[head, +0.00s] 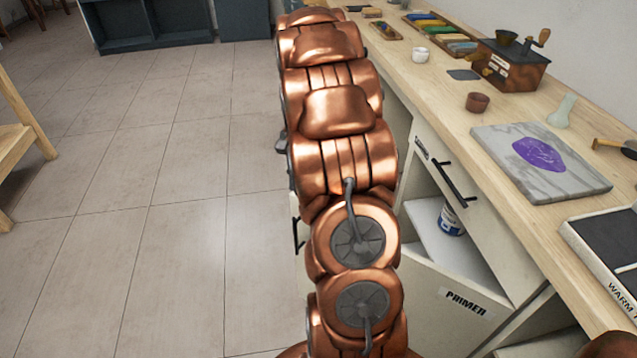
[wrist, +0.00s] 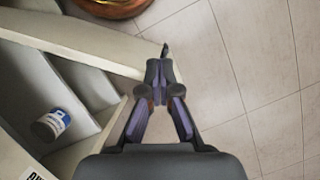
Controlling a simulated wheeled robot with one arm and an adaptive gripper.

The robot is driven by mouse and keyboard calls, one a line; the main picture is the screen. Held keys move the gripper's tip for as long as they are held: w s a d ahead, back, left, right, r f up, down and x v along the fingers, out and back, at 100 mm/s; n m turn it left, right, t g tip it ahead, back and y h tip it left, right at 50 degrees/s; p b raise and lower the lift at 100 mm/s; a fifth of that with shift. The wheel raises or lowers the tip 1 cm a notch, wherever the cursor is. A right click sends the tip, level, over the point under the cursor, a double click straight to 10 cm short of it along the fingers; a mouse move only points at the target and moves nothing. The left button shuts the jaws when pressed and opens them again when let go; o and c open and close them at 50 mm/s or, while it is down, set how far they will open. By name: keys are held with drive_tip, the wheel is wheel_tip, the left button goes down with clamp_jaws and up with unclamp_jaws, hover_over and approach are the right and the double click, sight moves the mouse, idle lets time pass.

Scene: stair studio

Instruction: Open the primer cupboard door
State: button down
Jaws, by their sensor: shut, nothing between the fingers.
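The primer cupboard door (head: 430,310) stands swung out wide from the cupboard, its PRIMER label facing the head camera. Its free end and dark handle (head: 298,235) show just left of my arm, which hides the middle of the door. In the wrist view the door (wrist: 75,35) reaches from the upper left to my fingertips. My gripper (wrist: 160,70) is shut and empty, its tips at the door's free end on the inner side; I cannot tell whether they touch. My gripper is hidden in the head view. The cupboard inside (head: 430,235) is exposed.
A white and blue can (head: 451,217) stands inside the cupboard; it also shows in the wrist view (wrist: 50,124). A drawer handle (head: 455,183) sticks out above the opening. The worktop (head: 440,110) holds several tools.

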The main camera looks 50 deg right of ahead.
drive_tip(key=d+m+t+y+p, duration=0.1)
drive_tip(key=d+m+p, duration=0.35)
drive_tip(key=d, duration=0.95)
drive_tip(key=s+a+f+p, duration=0.1)
drive_tip(key=a+f+p, duration=0.1)
drive_tip(key=a+f, duration=0.5)
drive_tip(key=shift+a+f+p, duration=0.2)
drive_tip(key=shift+f+p, duration=0.15)
drive_tip(key=shift+f, duration=1)
drive_tip(key=shift+n, duration=0.25)
